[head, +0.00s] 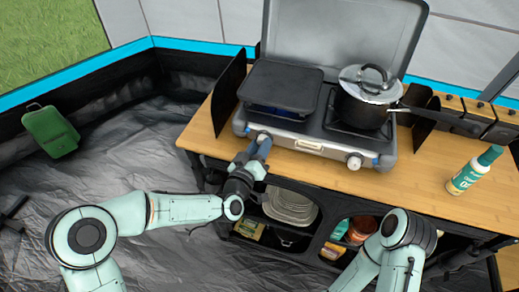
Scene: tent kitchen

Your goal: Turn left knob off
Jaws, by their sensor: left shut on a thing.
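The camping stove (312,142) stands on the wooden counter with its lid raised. Its left knob (263,137) is on the front panel at the left, partly covered by my left gripper (262,146). My left gripper reaches up to the panel from below and is shut on the left knob. The right knob (354,162) is uncovered at the panel's right. A blue glow shows under the black griddle (281,86) on the left burner.
A lidded pot (366,99) sits on the right burner, its handle pointing right. A green-and-white bottle (473,171) stands on the counter (420,185) at right. A green container (50,131) lies at left.

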